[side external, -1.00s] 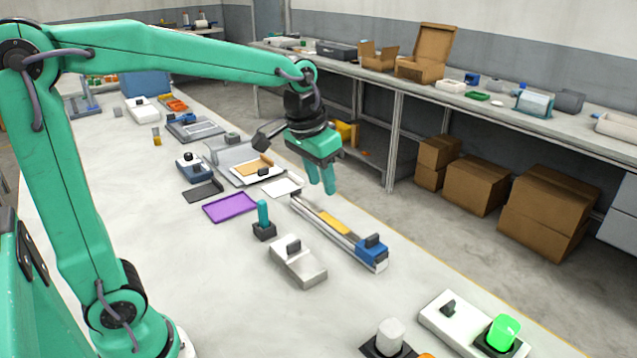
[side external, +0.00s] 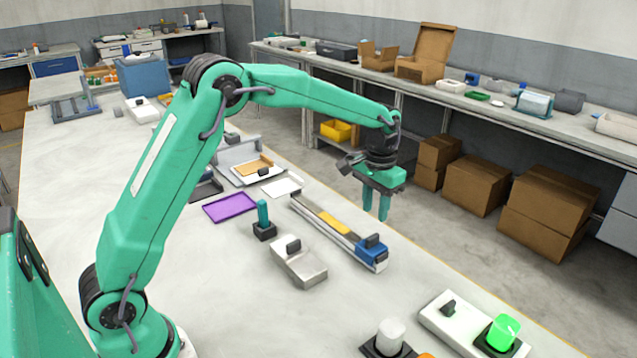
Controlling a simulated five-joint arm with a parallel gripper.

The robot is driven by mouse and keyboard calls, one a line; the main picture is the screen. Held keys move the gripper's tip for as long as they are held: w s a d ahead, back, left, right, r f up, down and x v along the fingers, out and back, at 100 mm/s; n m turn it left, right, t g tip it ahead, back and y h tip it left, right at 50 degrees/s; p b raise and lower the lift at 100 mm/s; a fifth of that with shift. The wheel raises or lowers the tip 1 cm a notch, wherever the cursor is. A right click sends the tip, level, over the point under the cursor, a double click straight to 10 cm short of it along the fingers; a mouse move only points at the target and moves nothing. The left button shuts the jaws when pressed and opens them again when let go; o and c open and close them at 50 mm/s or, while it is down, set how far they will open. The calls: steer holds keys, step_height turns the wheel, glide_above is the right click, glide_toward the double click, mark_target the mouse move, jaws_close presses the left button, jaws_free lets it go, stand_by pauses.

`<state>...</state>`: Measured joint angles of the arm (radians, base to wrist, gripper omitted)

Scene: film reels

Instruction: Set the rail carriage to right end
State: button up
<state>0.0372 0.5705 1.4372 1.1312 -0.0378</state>
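The rail (side external: 311,211) is a long grey track lying along the table near its far edge, with a yellow strip (side external: 335,222) in its middle. A blue carriage (side external: 371,248) with a dark knob on top (side external: 373,240) sits at the rail's lower right end in the picture. My gripper (side external: 376,215) hangs in the air above the carriage end, pointing down. Its two green fingers are apart with nothing visible between them. The gripper does not appear to touch the carriage.
A grey block with a dark knob (side external: 298,263) and a teal joystick (side external: 263,220) stand left of the rail. A purple tray (side external: 230,207) lies farther back. A glowing green lamp (side external: 503,334) and a white knob (side external: 390,338) are at the front right.

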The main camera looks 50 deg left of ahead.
mark_target(373, 236)
steer(key=shift+f, duration=0.25)
steer(key=shift+f, duration=3.8)
jaws_close()
